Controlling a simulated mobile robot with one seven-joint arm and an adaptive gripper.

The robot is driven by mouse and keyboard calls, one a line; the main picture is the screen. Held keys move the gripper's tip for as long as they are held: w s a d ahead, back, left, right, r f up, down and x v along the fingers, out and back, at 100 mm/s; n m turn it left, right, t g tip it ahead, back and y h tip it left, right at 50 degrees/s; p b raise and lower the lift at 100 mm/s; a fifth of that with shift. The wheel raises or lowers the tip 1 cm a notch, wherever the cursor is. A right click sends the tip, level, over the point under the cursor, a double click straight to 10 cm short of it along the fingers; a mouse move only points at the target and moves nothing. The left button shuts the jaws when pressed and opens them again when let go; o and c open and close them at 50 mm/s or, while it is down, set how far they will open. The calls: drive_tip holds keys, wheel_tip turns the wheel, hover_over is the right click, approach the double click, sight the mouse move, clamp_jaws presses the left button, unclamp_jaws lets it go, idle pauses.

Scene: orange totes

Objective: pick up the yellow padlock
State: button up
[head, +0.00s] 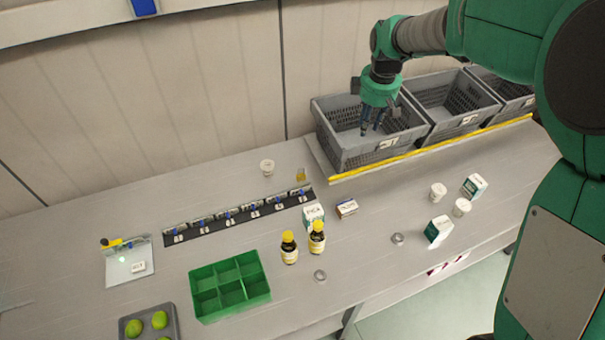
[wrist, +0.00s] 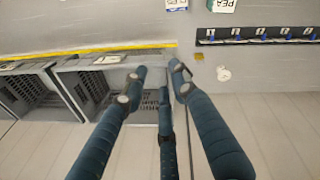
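A small yellow thing, which looks like the padlock (head: 301,176), stands on the grey table behind the right end of the black strip. In the wrist view it is a small yellow block (wrist: 199,56), just beyond the fingertips to the right. Its details are too small to tell. My gripper (head: 371,130) hangs over the left grey crate, to the right of the padlock and apart from it. In the wrist view its dark fingers (wrist: 158,80) are spread with nothing between them, so it is open and empty.
Grey crates (head: 345,160) stand in a row behind a yellow-edged ledge (head: 400,153). A white cup (head: 267,166) is left of the padlock. The black strip (head: 240,219), two brown bottles (head: 289,250) and several boxes lie nearer. A wall rises behind.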

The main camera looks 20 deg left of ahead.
drive_tip(key=w+a+f+n+p, duration=0.1)
drive_tip(key=w+a+f+n, duration=0.1)
drive_tip(key=a+f, duration=0.8)
drive_tip(key=w+a+f+n+g+p, duration=0.1)
drive_tip(key=a+f+n, duration=0.4)
drive_tip(key=a+f, duration=0.5)
drive_tip(key=shift+w+a+f+p, duration=0.4)
drive_tip(key=shift+w+a+p, duration=0.15)
drive_tip(key=shift+a, duration=0.35)
hover_over(301, 174)
drive_tip(key=d, duration=0.1)
drive_tip(key=shift+w+d+f, duration=0.1)
drive_tip(key=shift+f, duration=4.2)
drive_tip(key=shift+f, duration=0.15)
drive_tip(key=shift+w+f, duration=0.1)
drive_tip(key=shift+f, duration=2.3)
